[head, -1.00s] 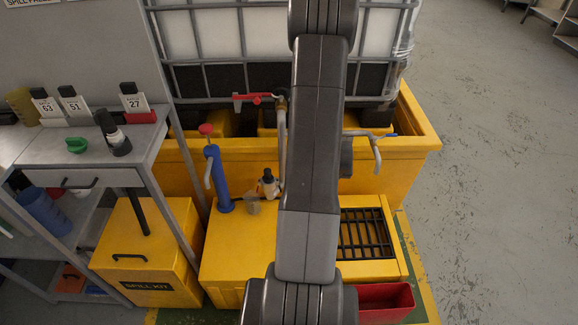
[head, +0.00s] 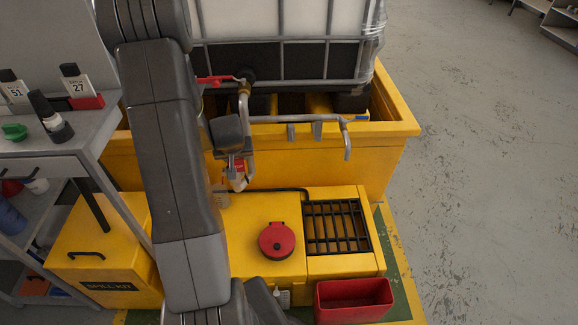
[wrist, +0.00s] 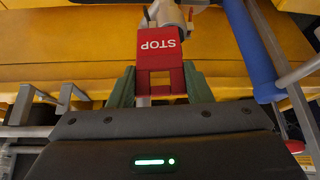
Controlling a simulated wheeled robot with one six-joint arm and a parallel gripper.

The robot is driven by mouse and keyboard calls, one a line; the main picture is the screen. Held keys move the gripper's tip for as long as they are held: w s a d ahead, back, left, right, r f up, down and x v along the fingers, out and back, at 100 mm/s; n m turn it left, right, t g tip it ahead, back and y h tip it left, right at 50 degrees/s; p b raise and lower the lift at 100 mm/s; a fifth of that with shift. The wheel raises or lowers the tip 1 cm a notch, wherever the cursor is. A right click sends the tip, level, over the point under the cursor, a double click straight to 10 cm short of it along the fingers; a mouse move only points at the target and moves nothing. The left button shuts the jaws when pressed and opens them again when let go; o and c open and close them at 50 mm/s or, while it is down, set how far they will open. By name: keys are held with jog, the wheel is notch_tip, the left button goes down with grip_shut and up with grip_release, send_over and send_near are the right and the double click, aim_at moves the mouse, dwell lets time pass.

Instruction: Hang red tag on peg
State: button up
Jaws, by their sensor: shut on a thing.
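The red tag (wrist: 160,45) bears white STOP lettering, upside down in the wrist view. My gripper (wrist: 160,88) is shut on its lower red part, with a green finger on each side. In the head view my arm hides most of the gripper; a small red and white patch shows by its end, too small to tell surely. Two small grey brackets stand on the yellow bund's front rim, a left one (head: 291,131) and a right one (head: 317,129). They also show left of the tag in the wrist view (wrist: 66,96), apart from it. I cannot tell which part is the peg.
A blue cylinder (wrist: 252,50) is right of the tag in the wrist view. A red round lid (head: 277,240), black grate (head: 336,228) and red bin (head: 354,300) lie in front.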

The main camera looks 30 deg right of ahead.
jog(key=s+d+m+g+h+b, duration=0.1)
jog(key=s+d+m+b, duration=0.2)
jog(key=d, duration=0.5)
jog(key=s+d+m+h+b, duration=0.1)
jog(key=s+d+m+b, duration=0.1)
jog(key=s+d+b, duration=0.45)
jog(key=shift+w+d+f+p, duration=0.25)
jog(key=shift+w+d+p, duration=0.8)
jog(key=shift+w, duration=0.5)
jog(key=shift+w+d+f+p, duration=0.25)
jog(key=shift+w+d+p, duration=0.75)
jog(key=shift+w, duration=0.55)
jog(key=shift+w+d+f+p, duration=0.25)
jog(key=shift+w+d+p, duration=0.8)
jog(key=shift+w, duration=0.5)
jog(key=shift+w+d+f+b, duration=0.25)
jog(key=shift+w+f+b, duration=0.2)
jog(key=shift+w+b, duration=0.15)
jog(key=o, duration=1)
jog(key=shift+o, duration=0.2)
jog(key=shift+r, duration=0.1)
jog(key=v, duration=1.3)
jog(key=shift+a+r+p, duration=0.2)
jog(key=shift+r+p, duration=0.15)
jog(key=shift+f, duration=0.15)
